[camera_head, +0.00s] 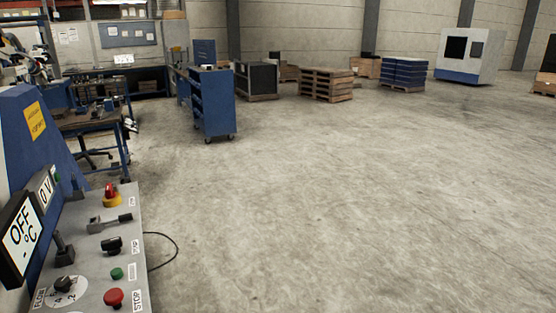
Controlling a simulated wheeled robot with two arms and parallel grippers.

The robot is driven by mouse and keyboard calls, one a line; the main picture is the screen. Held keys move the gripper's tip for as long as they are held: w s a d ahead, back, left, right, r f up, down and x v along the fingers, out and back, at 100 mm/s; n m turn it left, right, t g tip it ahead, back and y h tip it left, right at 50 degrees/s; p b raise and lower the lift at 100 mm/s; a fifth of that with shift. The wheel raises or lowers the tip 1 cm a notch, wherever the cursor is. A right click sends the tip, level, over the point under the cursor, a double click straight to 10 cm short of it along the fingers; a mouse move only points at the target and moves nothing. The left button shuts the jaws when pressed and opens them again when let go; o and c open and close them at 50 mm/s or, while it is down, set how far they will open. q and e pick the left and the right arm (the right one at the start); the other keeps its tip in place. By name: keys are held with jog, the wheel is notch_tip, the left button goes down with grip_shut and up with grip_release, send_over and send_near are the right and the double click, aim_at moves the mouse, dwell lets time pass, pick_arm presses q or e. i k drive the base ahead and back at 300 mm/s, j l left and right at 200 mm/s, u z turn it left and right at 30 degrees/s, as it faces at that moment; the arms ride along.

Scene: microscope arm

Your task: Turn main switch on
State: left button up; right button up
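A grey control panel (130,251) fills the lower left of the head view. Near its far end sits a red rotary knob on a yellow base (111,194), which looks like the main switch; the small label beside it is too small to read. A display (20,238) at the left edge reads "OFF °C", and a smaller display (46,189) behind it seems to read "0 V". Neither of my grippers is in view.
The panel also carries a red STOP button (114,298), a green button (117,273), a FLOW dial (65,285), black levers (63,247) and a black knob (111,245). A black cable (176,250) loops over its right edge. The concrete floor to the right is clear.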

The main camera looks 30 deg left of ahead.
aim_at(109, 193)
jog(key=i+l+u, duration=0.1)
jog(key=i, duration=0.35)
jog(key=i+l, duration=0.3)
jog(key=i+u, duration=0.25)
jog(key=u, duration=0.2)
jog(key=i+u, duration=0.25)
jog(key=u, duration=0.25)
jog(key=i+l+u, duration=0.1)
jog(key=i+u, duration=0.15)
jog(key=u, duration=0.2)
jog(key=i+u, duration=0.25)
jog(key=u, duration=0.2)
jog(key=i+l+u, duration=0.2)
jog(key=u, duration=0.25)
jog(key=i+l+u, duration=0.2)
jog(key=u, duration=0.25)
jog(key=i+l+u, duration=0.15)
jog(key=u, duration=0.3)
jog(key=l+u, duration=0.45)
jog(key=i+j, duration=0.05)
